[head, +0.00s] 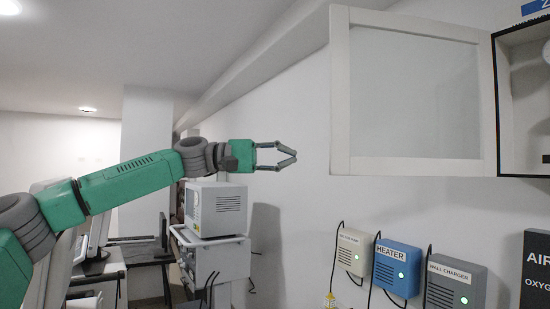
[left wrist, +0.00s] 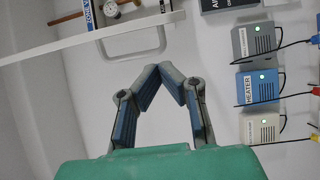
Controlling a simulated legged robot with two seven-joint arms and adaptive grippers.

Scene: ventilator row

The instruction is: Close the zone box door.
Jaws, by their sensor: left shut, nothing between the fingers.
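The zone box door (head: 415,95), a white frame with a pale clear pane, stands wide open to the left of the zone box (head: 524,95) in the head view. My right gripper is not in view.
Below the door, a pale box (head: 352,252), a blue heater box (head: 397,268) and a grey wall charger (head: 455,284) hang on the wall with black cables. A white ventilator (head: 216,209) stands on a cart below my left gripper. The wall between is bare.

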